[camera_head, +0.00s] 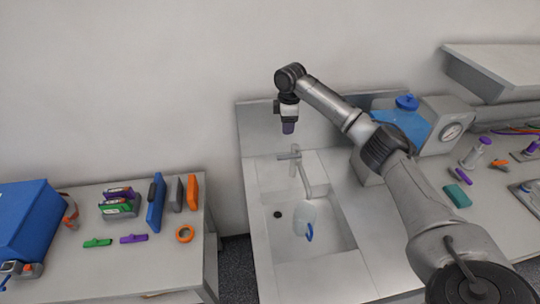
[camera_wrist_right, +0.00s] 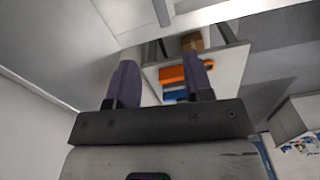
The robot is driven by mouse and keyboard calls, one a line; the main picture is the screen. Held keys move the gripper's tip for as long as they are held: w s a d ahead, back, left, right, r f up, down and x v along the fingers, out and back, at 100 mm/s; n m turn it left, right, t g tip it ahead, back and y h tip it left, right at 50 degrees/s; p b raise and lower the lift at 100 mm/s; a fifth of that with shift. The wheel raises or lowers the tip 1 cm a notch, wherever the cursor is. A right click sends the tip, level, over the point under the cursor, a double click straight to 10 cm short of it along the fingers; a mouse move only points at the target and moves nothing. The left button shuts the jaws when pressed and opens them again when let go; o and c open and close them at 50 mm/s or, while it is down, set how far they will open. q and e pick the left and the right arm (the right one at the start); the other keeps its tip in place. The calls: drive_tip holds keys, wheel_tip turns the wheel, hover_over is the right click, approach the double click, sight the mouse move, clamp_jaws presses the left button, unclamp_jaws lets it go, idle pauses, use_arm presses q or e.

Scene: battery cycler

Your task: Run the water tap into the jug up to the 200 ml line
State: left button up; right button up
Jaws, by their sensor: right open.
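The water tap (camera_head: 296,160) stands at the back of the sink, with a lever at its top and a spout reaching forward over the basin. The clear jug (camera_head: 305,212) with a blue handle is in the sink (camera_head: 348,228), below the spout. Its 200 ml line and any water are too small to make out. My right gripper (camera_head: 288,129) hangs above the tap, apart from it, pointing down. In the right wrist view its two purple fingers (camera_wrist_right: 160,62) are spread with nothing gripped between them. My left gripper is not in view.
A left table (camera_head: 130,272) holds a blue box (camera_head: 25,220), blue and orange upright pieces and an orange ring (camera_head: 185,233). A blue-topped machine with a gauge (camera_head: 452,131) stands right of the sink. A backsplash (camera_head: 258,123) rises behind the tap.

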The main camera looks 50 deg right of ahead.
sight(286, 156)
drive_tip(key=shift+n, duration=0.8)
wheel_tip(286, 156, down, 14)
drive_tip(key=shift+s+r, duration=0.1)
drive_tip(key=shift+s, duration=0.05)
clamp_jaws()
idle(0.4)
